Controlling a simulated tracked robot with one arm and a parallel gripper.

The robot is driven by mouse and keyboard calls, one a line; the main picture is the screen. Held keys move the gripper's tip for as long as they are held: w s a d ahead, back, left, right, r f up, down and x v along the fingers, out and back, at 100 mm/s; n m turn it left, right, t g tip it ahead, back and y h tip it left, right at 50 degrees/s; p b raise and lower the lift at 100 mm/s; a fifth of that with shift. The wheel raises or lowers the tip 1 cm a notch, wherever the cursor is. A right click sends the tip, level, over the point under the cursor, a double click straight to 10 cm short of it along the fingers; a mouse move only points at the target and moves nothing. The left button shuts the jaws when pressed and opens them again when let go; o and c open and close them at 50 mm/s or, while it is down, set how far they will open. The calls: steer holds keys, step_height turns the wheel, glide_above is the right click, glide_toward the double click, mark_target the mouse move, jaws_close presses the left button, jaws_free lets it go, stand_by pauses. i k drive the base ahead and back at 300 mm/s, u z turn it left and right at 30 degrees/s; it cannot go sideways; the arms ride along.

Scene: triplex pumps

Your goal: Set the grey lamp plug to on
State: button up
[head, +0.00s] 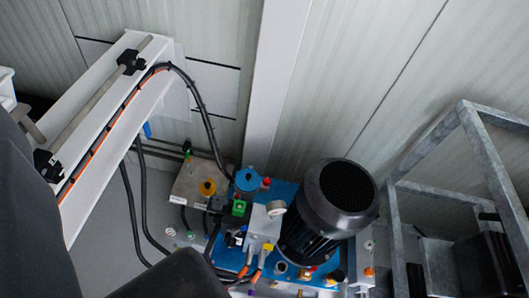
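I cannot make out a grey lamp plug in the head view. A blue pump unit (292,190) stands low in the middle, with a large black motor, a gauge, hoses and several small coloured fittings. None of these fittings is clearly a grey lamp plug. Large dark shapes at the left edge and bottom cover part of the view and seem to be parts of my own arm. No gripper fingertips can be made out.
A white beam frame (115,125) with black clamps and an orange cable stands at left. Black hoses (200,95) hang from it towards the pump unit. A grey metal frame (490,155) stands at right. Pale panelled walls (345,75) close off the back.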

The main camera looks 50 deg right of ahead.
mark_target(217, 203)
steer(key=k, duration=1.15)
steer(key=z, duration=0.55)
steer(key=i, duration=0.8)
steer(key=z, duration=0.1)
